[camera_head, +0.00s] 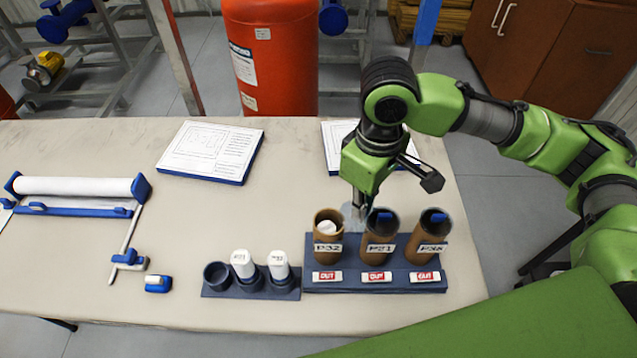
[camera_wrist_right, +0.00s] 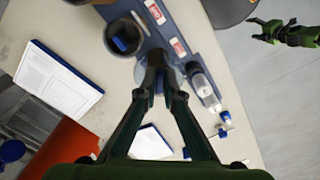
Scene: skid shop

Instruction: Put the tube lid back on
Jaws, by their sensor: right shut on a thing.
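Three brown tubes stand upright in a dark blue rack (camera_head: 340,285), marked P-32 (camera_head: 328,255), P-21 (camera_head: 378,250) and P-38 (camera_head: 427,250). Something white shows in P-32's mouth and something blue in the other two. My right gripper (camera_head: 358,208) points down just behind P-32 and P-21. Its fingers (camera_wrist_right: 155,62) close on a pale grey, partly see-through round piece (camera_wrist_right: 172,76), seemingly the lid. Its grip point is partly hidden. In the right wrist view, a dark tube (camera_wrist_right: 110,38) with blue inside stands beside the fingers. A small green-and-black arm part (camera_wrist_right: 285,33), probably my left gripper, shows there too.
A small holder (camera_head: 228,291) left of the rack carries two white bottles (camera_head: 243,263) and has one empty cup. Clipboards (camera_head: 210,150) lie at the back. A paper roll unit (camera_head: 75,187) stands at left. The table (camera_head: 195,215) between is clear.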

